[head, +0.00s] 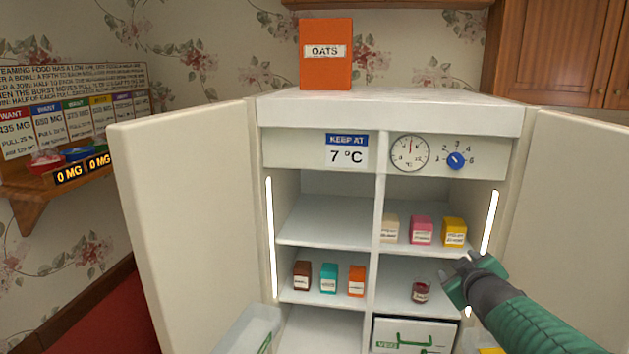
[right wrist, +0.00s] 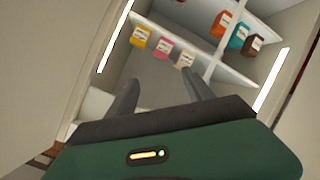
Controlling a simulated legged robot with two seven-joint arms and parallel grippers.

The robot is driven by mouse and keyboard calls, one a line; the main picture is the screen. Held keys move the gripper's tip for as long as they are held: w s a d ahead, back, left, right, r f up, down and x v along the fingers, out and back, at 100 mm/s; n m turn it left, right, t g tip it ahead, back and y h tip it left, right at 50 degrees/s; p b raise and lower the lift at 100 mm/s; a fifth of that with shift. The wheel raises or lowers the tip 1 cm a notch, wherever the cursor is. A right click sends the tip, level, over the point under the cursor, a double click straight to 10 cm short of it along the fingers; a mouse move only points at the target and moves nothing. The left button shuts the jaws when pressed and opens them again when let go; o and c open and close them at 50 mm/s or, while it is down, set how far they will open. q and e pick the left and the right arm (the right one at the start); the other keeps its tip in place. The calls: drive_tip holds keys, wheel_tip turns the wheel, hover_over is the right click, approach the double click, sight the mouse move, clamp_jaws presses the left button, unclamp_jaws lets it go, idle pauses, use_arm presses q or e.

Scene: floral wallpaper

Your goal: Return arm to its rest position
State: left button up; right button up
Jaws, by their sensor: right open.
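My right arm comes in from the lower right in the head view. Its green and dark gripper (head: 463,277) is at the right side of the open fridge (head: 390,111), in front of the right-hand compartments. In the right wrist view the two dark fingers of the right gripper (right wrist: 160,98) are spread apart with nothing between them. Beyond them are the fridge shelves with a yellow carton (right wrist: 141,38), a pink carton (right wrist: 161,48) and a cream carton (right wrist: 183,60). My left gripper is in neither view.
Both fridge doors stand open, left (head: 185,220) and right (head: 570,200). A small dark red jar (head: 420,292) stands on the shelf left of my gripper, above a white drawer (head: 412,337). An orange oats box (head: 326,54) stands on top. Brown, teal and orange cartons sit lower left.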

drive_tip(key=s+a+f+m+g+y, duration=0.1)
drive_tip(key=s+a+f+m+g, duration=0.2)
drive_tip(key=s+f, duration=0.5)
drive_tip(key=s+a+f+g+y, duration=0.1)
drive_tip(key=s+a+f+g, duration=0.4)
drive_tip(key=f, duration=0.7)
drive_tip(key=s+a+f+g, duration=0.1)
drive_tip(key=s+a+f, duration=0.1)
drive_tip(key=s, duration=0.3)
drive_tip(key=s+a+f+m+g+y+b, duration=0.1)
drive_tip(key=s+a+f, duration=0.1)
drive_tip(key=s+f, duration=0.3)
drive_tip(key=s+a+f+m, duration=0.1)
drive_tip(key=s+a+f, duration=0.2)
drive_tip(key=s, duration=0.4)
drive_tip(key=shift+f+g+y, duration=0.3)
drive_tip(key=shift+g, duration=0.1)
drive_tip(key=shift+w, duration=0.1)
idle(3.8)
